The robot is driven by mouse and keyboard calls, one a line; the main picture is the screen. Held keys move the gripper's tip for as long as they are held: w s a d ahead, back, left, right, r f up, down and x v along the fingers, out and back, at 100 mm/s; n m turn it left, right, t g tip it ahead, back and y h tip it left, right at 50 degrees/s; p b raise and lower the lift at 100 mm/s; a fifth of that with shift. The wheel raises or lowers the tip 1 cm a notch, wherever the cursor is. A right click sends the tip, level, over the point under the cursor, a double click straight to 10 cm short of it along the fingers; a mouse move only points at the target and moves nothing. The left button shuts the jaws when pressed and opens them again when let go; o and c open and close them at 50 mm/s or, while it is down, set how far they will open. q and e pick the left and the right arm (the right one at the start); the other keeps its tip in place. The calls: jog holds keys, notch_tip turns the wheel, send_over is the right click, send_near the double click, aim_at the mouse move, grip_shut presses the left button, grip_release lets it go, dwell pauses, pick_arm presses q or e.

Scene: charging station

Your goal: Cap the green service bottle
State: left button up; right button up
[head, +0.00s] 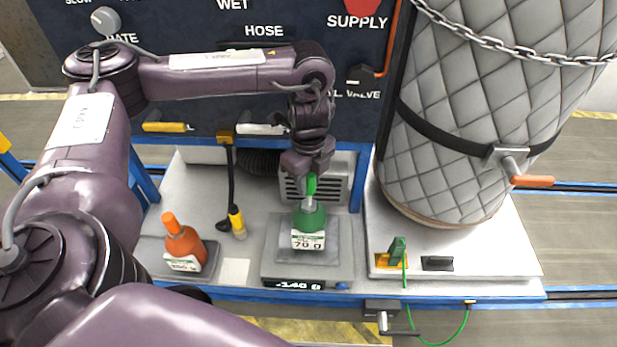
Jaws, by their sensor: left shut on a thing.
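The green service bottle (308,226) stands upright on the scale (345,262), with a label that reads 70 g. A pale, silvery neck shows at its top. My left gripper (310,178) points down just above the bottle, shut on a small green piece that looks like the cap (311,184). The cap is directly over the neck; whether they touch I cannot tell. The fingers partly hide the cap. My right gripper is not in view.
An orange bottle (184,245) with its top on stands left of the scale. A yellow-black handle (237,222) hangs on a black cable between them. To the right are a large quilted tank (450,120) and a green clamp (397,250) with a green cord.

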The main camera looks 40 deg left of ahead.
aim_at(309, 189)
pick_arm(q)
jog(key=shift+f+b, duration=1)
jog(key=shift+f, duration=0.55)
jog(key=shift+r, duration=0.15)
jog(key=shift+r+p, duration=0.65)
jog(key=shift+p, duration=0.25)
jog(key=shift+r+p, duration=0.5)
jog(key=shift+r, duration=0.05)
jog(key=shift+m, duration=0.5)
jog(key=shift+p, duration=0.65)
jog(key=shift+f+b, duration=0.5)
jog(key=shift+f, duration=0.35)
dwell(0.4)
jog(key=o, duration=1)
